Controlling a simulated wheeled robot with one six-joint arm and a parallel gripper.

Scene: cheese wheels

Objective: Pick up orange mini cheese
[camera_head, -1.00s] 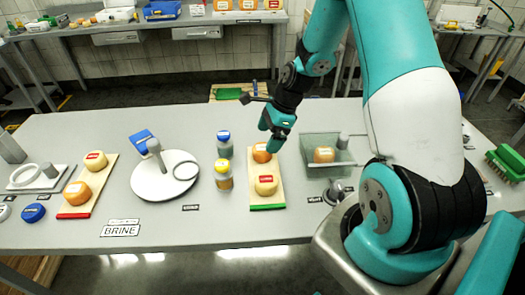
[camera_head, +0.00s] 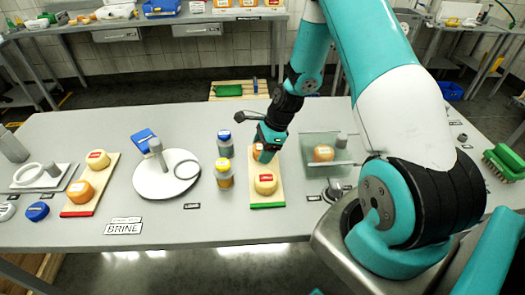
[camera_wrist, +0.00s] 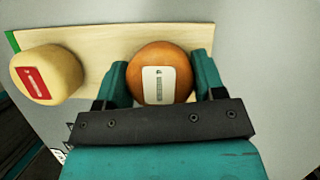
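An orange mini cheese (camera_wrist: 160,62) with a white label sits on a wooden board (camera_wrist: 105,38). In the wrist view my gripper (camera_wrist: 162,75) has one finger on each side of it, with the fingers apart. Small gaps seem to show, and I cannot tell whether either finger touches the cheese. In the head view my gripper (camera_head: 266,152) is over the far end of the green-edged board (camera_head: 268,207) and hides most of that cheese. A yellow cheese with a red label (camera_head: 265,182) sits at the near end, also in the wrist view (camera_wrist: 47,74).
A clear bin (camera_head: 345,165) with another orange cheese (camera_head: 323,153) stands right of the board. Two bottles (camera_head: 224,172) stand close at its left. Further left are a white round plate (camera_head: 150,188) and a red-edged board with two cheeses (camera_head: 73,209).

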